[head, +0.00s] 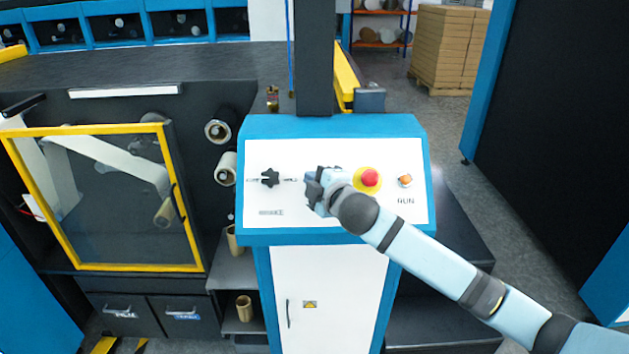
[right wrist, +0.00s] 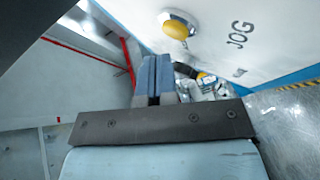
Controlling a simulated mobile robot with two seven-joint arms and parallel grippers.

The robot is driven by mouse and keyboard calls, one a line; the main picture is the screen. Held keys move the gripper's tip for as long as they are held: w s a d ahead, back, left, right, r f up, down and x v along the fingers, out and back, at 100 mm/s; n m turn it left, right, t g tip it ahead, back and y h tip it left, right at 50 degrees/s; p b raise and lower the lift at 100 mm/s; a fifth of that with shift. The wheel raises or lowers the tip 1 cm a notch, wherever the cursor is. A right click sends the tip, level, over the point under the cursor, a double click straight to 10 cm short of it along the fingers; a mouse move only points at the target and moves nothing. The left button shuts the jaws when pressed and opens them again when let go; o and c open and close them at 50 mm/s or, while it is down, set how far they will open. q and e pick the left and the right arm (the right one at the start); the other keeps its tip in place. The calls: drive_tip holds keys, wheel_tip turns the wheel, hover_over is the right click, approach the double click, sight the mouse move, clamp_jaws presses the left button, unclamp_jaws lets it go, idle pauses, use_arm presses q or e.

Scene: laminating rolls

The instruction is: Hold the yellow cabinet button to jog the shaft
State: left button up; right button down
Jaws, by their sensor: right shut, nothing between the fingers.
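The yellow button (right wrist: 177,29) sits in a pale ring on the white panel beside the word JOG in the right wrist view. In the head view it is hidden, apparently behind my right gripper. My right gripper (head: 313,192) is in front of the middle of the cabinet's sloped panel (head: 340,220). In the right wrist view its fingers (right wrist: 155,66) are shut together and empty. Their tips appear below and left of the button, with a gap in the picture; the depth between them is hard to judge. My left gripper is in neither view.
A black star knob (head: 270,178) is left of my gripper. A red button on a yellow ring (head: 369,178) and an orange RUN button (head: 404,181) are close on its right. A yellow-framed clear door (head: 100,197) and rolls stand at the left.

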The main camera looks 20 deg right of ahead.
drive_tip(key=shift+w+f, duration=0.1)
idle(0.7)
drive_tip(key=shift+w+f, duration=0.2)
drive_tip(key=shift+w+d+f, duration=0.15)
drive_tip(key=shift+w+f, duration=0.1)
idle(2.3)
drive_tip(key=shift+s+r, duration=0.1)
idle(1.3)
drive_tip(key=shift+s+r+p, duration=0.45)
drive_tip(key=shift+r+p, duration=0.05)
drive_tip(key=shift+p, duration=0.25)
drive_tip(key=shift+s+a+r+p, duration=0.3)
drive_tip(key=shift+s+r+p, duration=0.1)
drive_tip(key=shift+r+p, duration=0.25)
drive_tip(key=s+r+p, duration=0.2)
drive_tip(key=shift+s+a+r+p, duration=0.1)
drive_tip(key=shift+s+a+p, duration=0.2)
drive_tip(key=shift+a, duration=0.05)
